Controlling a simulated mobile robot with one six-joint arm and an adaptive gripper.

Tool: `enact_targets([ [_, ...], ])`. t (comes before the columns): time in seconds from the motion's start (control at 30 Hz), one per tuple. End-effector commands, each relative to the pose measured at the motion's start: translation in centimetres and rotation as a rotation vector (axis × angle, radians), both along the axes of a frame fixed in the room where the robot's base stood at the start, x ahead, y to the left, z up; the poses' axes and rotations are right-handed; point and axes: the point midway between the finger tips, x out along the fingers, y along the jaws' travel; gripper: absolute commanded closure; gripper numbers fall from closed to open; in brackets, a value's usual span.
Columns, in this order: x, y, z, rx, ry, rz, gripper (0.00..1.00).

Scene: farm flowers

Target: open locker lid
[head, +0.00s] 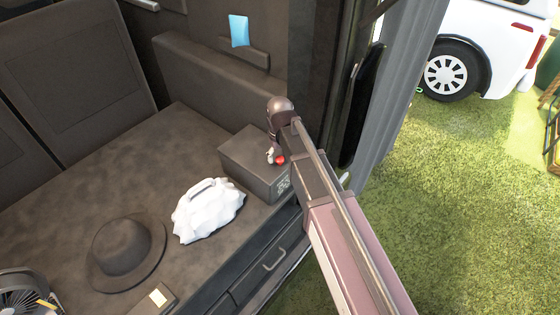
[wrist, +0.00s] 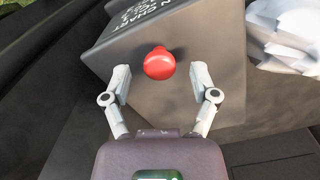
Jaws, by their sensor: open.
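The locker is a dark grey box (head: 252,172) with white lettering on its side, standing on the grey surface in the vehicle. In the wrist view the box (wrist: 205,25) fills the upper middle. Its lid looks shut. A red round knob (wrist: 159,63) is on it, and the knob also shows in the head view (head: 280,160). My gripper (wrist: 160,70) is open, with one finger on each side of the knob and a visible gap on both sides. In the head view my arm partly hides the box's right side and most of the gripper.
A white crumpled bag (head: 208,212) lies just left of the box, and a dark hat (head: 126,250) lies further left. A drawer with a handle (head: 274,260) is below the front edge. A dark backrest (head: 218,80) stands behind the box. Grass lies outside to the right.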

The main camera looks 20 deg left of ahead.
Motion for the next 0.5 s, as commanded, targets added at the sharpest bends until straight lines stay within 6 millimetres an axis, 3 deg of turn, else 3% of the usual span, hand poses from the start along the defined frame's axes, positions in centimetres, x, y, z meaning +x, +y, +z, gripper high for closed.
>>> enact_targets([
  [0.5, -0.04, 0.05, -0.74, 0.0, 0.0, 0.001, 0.24],
])
